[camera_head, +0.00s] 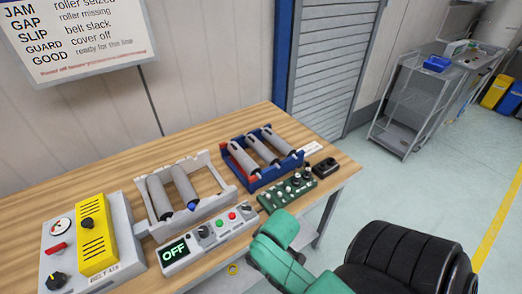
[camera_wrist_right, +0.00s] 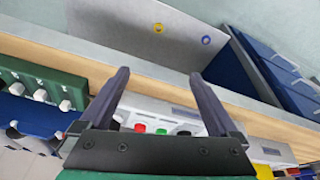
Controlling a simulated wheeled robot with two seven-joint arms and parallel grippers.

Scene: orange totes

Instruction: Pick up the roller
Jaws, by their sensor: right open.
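Two grey rollers (camera_head: 159,197) lie in a white frame (camera_head: 222,174) on the wooden bench; the frame's right part is empty. Three more grey rollers (camera_head: 262,147) lie in a blue and red rack (camera_head: 236,172) behind and to the right. My right gripper (camera_wrist_right: 160,73) is open and empty in the right wrist view, with its fingers before the bench's front edge and the control box. My right arm shows in the head view at the lower right, but its gripper is hidden there. My left gripper is not in view.
A white control box (camera_head: 209,240) reading OFF stands before the white frame. A green knob board (camera_head: 286,191) and small black box (camera_head: 326,167) sit right of it. A yellow and grey device (camera_head: 96,234) is at the left. A wire cart (camera_head: 413,105) stands far right.

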